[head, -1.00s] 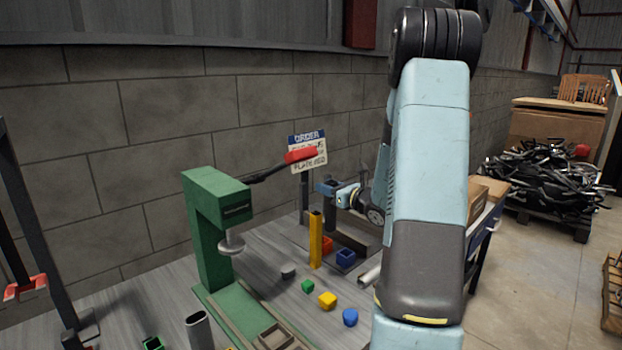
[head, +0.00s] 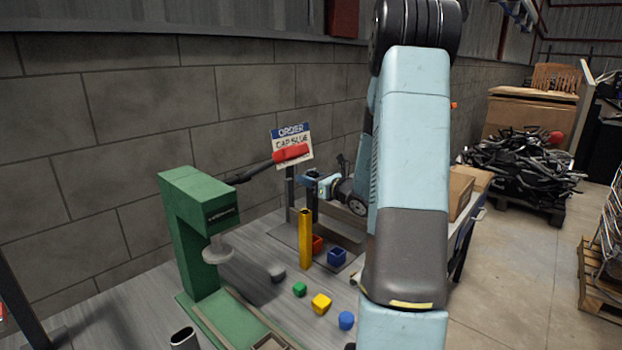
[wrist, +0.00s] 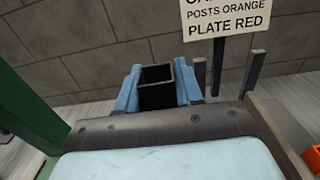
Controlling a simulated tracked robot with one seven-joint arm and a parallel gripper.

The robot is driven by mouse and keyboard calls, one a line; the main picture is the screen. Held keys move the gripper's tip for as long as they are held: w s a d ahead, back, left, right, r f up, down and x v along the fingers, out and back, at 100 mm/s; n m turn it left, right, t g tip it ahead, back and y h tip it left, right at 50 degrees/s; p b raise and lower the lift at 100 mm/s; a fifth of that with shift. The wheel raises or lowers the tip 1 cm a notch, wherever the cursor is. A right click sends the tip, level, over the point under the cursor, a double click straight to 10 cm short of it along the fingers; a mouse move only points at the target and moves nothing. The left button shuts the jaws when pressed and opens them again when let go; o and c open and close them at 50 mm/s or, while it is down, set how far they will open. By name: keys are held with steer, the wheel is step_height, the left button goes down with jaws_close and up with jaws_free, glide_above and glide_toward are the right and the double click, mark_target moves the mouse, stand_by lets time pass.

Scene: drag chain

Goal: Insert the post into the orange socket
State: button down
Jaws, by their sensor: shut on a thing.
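My gripper (wrist: 157,95) has light-blue fingers shut on a dark, hollow square post (wrist: 157,72), whose open top shows in the wrist view. In the head view my gripper (head: 318,184) is above the back of the bench, behind and to the right of a standing yellow post (head: 305,240). The orange socket (head: 318,243) sits low on the bench, partly hidden by the yellow post. An orange part shows at the right edge of the wrist view (wrist: 313,157). The held post is above and apart from the socket; its lower end is not clear.
A blue socket (head: 337,257) stands right of the orange one. A green press (head: 190,225) with a red-handled lever (head: 290,153) is at left. Green, yellow and blue blocks lie in front. An order sign (head: 291,148) stands behind, before a block wall.

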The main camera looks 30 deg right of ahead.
mark_target(316, 212)
steer(key=shift+s+d+f, duration=0.1)
steer(key=shift+s+f, duration=0.05)
steer(key=shift+f, duration=2.7)
steer(key=shift+f, duration=2.65)
steer(key=c, duration=0.6)
jaws_free()
steer(key=shift+c, duration=0.2)
steer(key=v, duration=1.3)
steer(key=shift+s, duration=0.4)
steer(key=shift+s, duration=0.1)
